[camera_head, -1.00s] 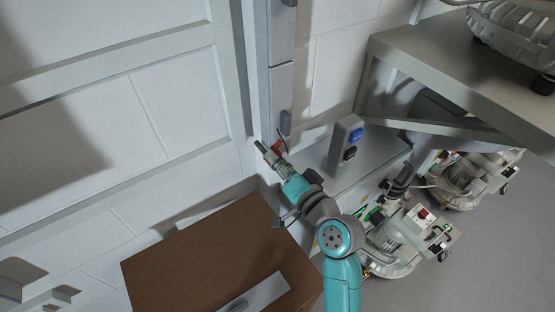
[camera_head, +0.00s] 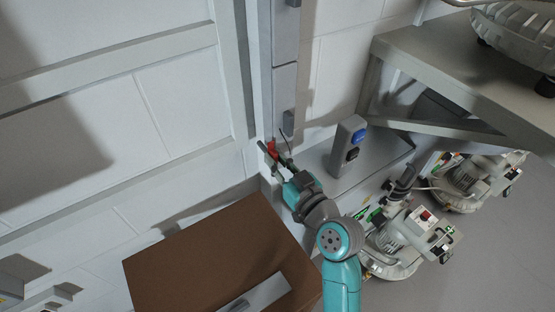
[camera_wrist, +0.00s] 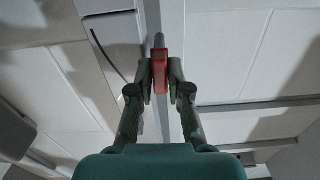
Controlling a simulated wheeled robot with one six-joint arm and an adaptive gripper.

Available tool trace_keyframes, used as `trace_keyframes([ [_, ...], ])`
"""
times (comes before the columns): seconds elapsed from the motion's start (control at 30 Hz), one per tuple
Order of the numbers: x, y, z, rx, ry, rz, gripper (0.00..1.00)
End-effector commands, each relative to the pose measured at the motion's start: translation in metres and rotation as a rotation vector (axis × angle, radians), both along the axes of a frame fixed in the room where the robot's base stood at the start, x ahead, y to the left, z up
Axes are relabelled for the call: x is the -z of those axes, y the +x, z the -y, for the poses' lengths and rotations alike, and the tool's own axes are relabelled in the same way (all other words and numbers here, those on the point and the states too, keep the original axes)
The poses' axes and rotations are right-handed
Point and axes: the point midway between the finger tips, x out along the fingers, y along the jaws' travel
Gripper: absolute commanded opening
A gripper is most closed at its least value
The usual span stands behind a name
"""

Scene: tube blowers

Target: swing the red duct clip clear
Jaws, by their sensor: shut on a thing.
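The red duct clip (camera_wrist: 160,72) is a small red block on a thin grey rod in the wrist view. My gripper (camera_wrist: 160,78) has one finger on each side of it and is shut on it. In the head view the red clip (camera_head: 271,148) shows at the foot of the grey vertical duct, by the wall. My gripper (camera_head: 275,158) reaches it from below right and partly hides it.
A grey post with blue and black buttons (camera_head: 349,143) stands close to the right of my gripper. A brown box (camera_head: 190,250) lies below left. Blower machines (camera_head: 395,240) and a grey table (camera_head: 470,75) are on the right.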

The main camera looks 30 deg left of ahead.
Motion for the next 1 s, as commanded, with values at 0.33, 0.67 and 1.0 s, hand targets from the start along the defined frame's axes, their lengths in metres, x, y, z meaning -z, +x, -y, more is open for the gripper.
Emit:
trace_keyframes([
  [0.33, 0.0013, -0.0006, -0.0002, 0.0, -0.033, 0.052, 0.0],
  [0.67, 0.0014, -0.0006, -0.0003, 0.0, -0.034, 0.052, 0.0],
  [1.0, 0.0006, -0.0006, -0.0002, 0.0, -0.032, 0.053, 0.4],
])
